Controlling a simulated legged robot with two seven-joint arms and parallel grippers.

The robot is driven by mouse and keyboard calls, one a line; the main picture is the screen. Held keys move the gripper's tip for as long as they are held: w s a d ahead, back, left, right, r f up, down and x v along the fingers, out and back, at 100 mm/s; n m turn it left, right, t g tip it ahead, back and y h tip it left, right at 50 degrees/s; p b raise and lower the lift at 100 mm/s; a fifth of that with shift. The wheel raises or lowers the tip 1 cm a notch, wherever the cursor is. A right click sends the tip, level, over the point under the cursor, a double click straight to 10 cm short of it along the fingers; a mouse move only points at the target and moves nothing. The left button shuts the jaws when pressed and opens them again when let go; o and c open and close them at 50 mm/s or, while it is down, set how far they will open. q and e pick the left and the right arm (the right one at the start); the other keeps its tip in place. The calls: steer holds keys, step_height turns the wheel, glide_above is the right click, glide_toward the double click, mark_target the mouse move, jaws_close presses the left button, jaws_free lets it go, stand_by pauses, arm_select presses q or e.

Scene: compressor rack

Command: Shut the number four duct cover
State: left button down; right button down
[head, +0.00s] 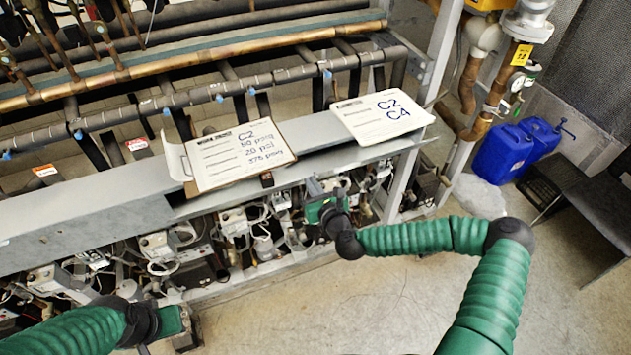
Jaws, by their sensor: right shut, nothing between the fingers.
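A long grey metal duct (85,218) runs along the front of the rack, above the valves. Its left stretch has a broad flat top that ends in a step near the middle. The right stretch (350,168) looks narrower and lies partly under two paper boards. I see no number on the duct, so I cannot tell which cover is number four. My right gripper (316,184) is shut and empty at the front edge of the right stretch; contact is unclear. My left gripper (188,336) is low at the bottom left, below the valves; its fingers are hard to make out.
A clipboard marked C2 (238,157) and a board marked C2 C4 (382,117) lie on the duct. Valves and wiring (165,245) crowd beneath it. Pipes run behind. Blue jugs (503,152) stand at the right. The floor (375,290) in front is clear.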

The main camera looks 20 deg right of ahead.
arm_select(q)
steer(key=p+v, duration=0.2)
steer(key=shift+w+r, duration=0.2)
steer(key=shift+r, duration=0.25)
arm_select(e)
steer(key=shift+w+r+g, duration=0.15)
steer(key=shift+w+r, duration=0.2)
steer(key=shift+w, duration=0.25)
steer(key=shift+w+r+g, duration=0.15)
steer(key=shift+w+r, duration=0.2)
steer(key=shift+w, duration=0.25)
steer(key=shift+f, duration=0.1)
